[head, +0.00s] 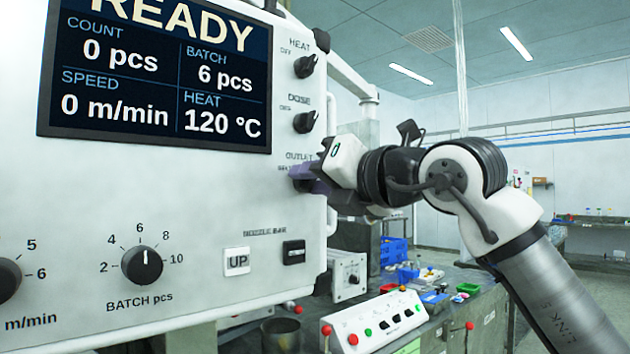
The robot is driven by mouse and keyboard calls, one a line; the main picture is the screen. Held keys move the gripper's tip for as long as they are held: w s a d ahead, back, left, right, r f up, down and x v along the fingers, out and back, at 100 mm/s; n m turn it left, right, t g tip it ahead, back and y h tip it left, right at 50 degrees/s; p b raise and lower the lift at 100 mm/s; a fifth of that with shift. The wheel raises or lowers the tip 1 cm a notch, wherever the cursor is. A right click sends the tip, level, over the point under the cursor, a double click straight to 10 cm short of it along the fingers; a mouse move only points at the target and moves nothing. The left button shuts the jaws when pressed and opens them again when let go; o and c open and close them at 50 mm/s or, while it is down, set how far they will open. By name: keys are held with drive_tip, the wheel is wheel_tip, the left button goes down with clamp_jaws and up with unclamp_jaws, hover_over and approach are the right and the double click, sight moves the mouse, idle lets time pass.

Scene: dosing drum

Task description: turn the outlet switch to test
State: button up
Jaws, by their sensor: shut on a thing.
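The outlet switch (302,184) is the lowest of three black rotary switches at the right edge of the white machine panel. Its label "OUTLET" shows above it. My gripper (306,178) reaches in from the right and is shut on the outlet switch. The fingers cover most of the knob and part of its position labels, so its setting cannot be read. The word test is not legible.
The heat switch (305,66) and dose switch (305,121) sit above on the same panel. A display (160,75) reads READY. A white control box (375,322) stands lower right.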

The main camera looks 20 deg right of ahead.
drive_tip(key=o, duration=0.9)
drive_tip(key=shift+o, duration=0.2)
drive_tip(key=shift+s, duration=0.1)
drive_tip(key=b+v, duration=0.2)
drive_tip(key=v, duration=1.1)
drive_tip(key=shift+s+d+b, duration=0.15)
drive_tip(key=shift+s+b, duration=0.2)
